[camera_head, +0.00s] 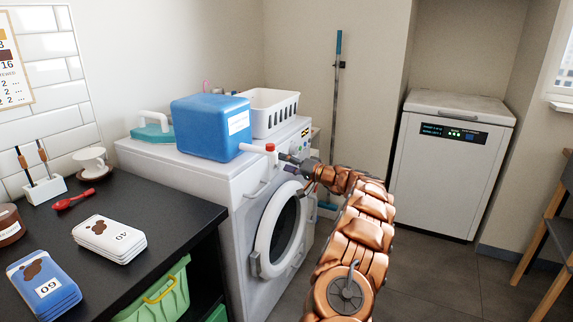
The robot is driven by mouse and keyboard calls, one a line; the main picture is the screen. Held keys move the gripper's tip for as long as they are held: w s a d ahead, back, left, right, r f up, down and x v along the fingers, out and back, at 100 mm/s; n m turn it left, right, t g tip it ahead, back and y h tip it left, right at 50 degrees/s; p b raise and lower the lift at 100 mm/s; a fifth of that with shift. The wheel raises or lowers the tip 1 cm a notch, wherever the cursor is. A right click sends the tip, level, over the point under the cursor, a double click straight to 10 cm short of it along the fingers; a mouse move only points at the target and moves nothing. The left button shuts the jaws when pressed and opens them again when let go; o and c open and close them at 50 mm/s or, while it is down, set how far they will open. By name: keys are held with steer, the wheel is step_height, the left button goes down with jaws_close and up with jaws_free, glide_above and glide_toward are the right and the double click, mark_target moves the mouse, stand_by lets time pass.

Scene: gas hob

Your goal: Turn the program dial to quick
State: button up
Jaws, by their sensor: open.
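The white washing machine (241,204) stands at the middle, its round door (268,240) on the front facing right. A control panel (304,135) with small dark and coloured markings shows at the upper right of its front. The program dial cannot be made out; my gripper and wrist cover part of the panel. My gripper (287,160) is open at the end of my copper-coloured arm, right at the upper front of the machine. I cannot tell whether its fingers touch anything or are around the dial.
A dark counter (165,205) is at left with several small items. A white appliance (450,160) stands back right; the floor between is clear.

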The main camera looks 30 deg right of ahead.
steer(key=c, duration=1.2)
steer(key=shift+o, duration=0.2)
steer(key=m+p, duration=0.2)
steer(key=m, duration=0.1)
steer(key=m+g+p, duration=0.1)
steer(key=m+p, duration=0.1)
steer(key=m, duration=0.2)
steer(key=m+p, duration=0.3)
steer(key=shift+d+r+m, duration=0.1)
steer(key=shift+r+m, duration=0.2)
steer(key=shift+m, duration=0.1)
steer(key=shift+g, duration=0.3)
steer(key=o, duration=1.2)
steer(key=shift+f, duration=0.1)
steer(key=shift+c, duration=0.2)
